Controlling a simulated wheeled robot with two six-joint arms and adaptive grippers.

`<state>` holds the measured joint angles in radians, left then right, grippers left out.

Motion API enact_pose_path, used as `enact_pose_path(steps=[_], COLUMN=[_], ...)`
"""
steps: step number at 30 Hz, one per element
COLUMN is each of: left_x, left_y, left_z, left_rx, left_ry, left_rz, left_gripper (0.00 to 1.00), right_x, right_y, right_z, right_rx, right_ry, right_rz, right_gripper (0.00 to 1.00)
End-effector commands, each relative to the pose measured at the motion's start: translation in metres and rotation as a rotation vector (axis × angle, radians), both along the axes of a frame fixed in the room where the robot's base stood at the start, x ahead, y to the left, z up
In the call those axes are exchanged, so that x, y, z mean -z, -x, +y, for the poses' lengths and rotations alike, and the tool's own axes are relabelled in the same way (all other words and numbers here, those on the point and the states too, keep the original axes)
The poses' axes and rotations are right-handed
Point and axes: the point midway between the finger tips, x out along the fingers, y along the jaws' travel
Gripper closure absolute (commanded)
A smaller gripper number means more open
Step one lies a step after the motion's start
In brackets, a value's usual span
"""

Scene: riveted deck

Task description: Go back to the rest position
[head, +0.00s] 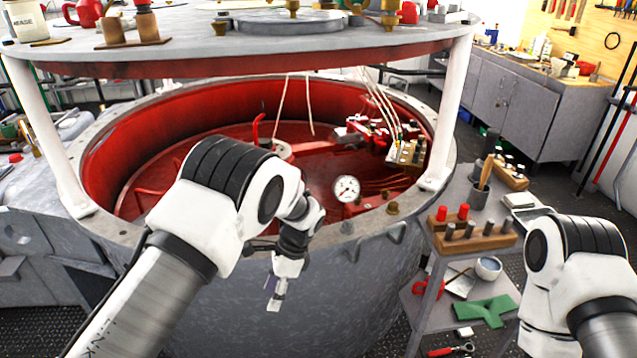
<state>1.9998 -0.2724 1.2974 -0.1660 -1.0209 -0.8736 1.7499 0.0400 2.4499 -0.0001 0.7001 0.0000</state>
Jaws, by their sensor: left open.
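My left gripper (274,296) hangs at the end of my left arm, in front of the near wall of a large round grey vessel (330,290) with a red inside. It points down, is open, and I see nothing held in it. My right arm comes in at the lower right, beside a small side table. Its gripper is not visible.
A round raised deck (250,45) on white posts (447,110) stands over the vessel. A pressure gauge (346,189) sits at the rim. A wooden block with pegs (471,234) and a cup (488,267) are on the side table's shelves. Grey cabinets (530,105) stand behind.

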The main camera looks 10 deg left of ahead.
Motion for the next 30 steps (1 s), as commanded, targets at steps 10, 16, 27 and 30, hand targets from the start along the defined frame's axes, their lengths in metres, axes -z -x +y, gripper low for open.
enact_pose_path(steps=[10,16,27,30], left_x=[0.108,0.155,0.141,0.141], left_y=[0.162,0.318,0.314,0.313], left_z=[0.060,0.069,0.071,0.072], left_rx=[-0.217,-0.658,-1.224,-1.235], left_ry=[0.050,0.062,0.130,0.130], left_rz=[0.278,0.141,-0.419,-0.424], left_gripper=[0.45,0.45,0.45,0.45], right_x=[0.000,0.000,0.000,0.000], right_y=[0.000,0.000,0.000,0.000], right_z=[0.000,0.000,0.000,0.000], right_rx=[0.000,0.000,0.000,0.000], right_ry=[0.000,0.000,0.000,0.000], right_rz=[0.000,0.000,0.000,0.000], right_gripper=[1.00,1.00,1.00,1.00])
